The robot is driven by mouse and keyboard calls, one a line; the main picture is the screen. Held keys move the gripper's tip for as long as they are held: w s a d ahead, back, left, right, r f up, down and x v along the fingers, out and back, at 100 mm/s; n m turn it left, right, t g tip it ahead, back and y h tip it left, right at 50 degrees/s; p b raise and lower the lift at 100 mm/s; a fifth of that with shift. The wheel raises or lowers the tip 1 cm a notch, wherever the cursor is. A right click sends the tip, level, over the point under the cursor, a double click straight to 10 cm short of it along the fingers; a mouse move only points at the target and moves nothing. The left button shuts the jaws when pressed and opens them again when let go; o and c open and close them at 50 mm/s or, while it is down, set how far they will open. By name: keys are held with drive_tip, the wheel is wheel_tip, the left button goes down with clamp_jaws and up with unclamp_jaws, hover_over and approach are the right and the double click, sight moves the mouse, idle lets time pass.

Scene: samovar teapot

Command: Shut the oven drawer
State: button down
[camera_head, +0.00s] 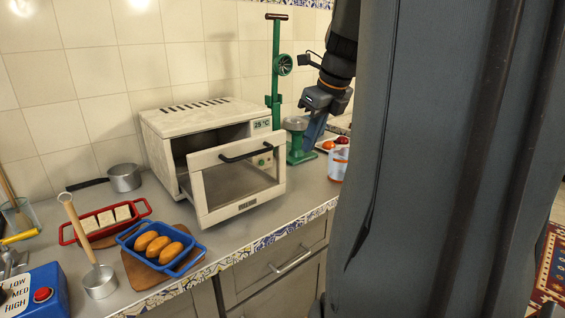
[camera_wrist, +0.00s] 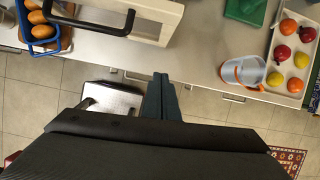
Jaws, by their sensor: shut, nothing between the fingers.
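The white oven (camera_head: 205,125) stands on the counter against the tiled wall. Its drawer (camera_head: 232,187), with a windowed front and a dark bar handle (camera_head: 245,151), is pulled out toward the room. The drawer front (camera_wrist: 155,12) and its handle (camera_wrist: 85,22) also show at the top left of the wrist view. My gripper (camera_head: 311,140) hangs to the right of the drawer, apart from it, near the green press. In the wrist view my gripper's fingers (camera_wrist: 161,82) are together and empty, pointing at the counter's front edge. My arm hides part of the counter at right.
A green press (camera_head: 277,80) stands right of the oven. A blue dish (camera_head: 160,246) of brown rolls and a red dish (camera_head: 105,219) sit at left. A clear orange-rimmed jug (camera_wrist: 242,75) and a fruit tray (camera_wrist: 293,60) are at right. Bare counter lies before the press.

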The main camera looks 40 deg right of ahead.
drive_tip(key=w+f+m, duration=0.1)
drive_tip(key=w+f, duration=0.7)
drive_tip(key=shift+d+f+p, duration=0.2)
drive_tip(key=shift+f+p, duration=0.2)
drive_tip(key=shift+p, duration=0.05)
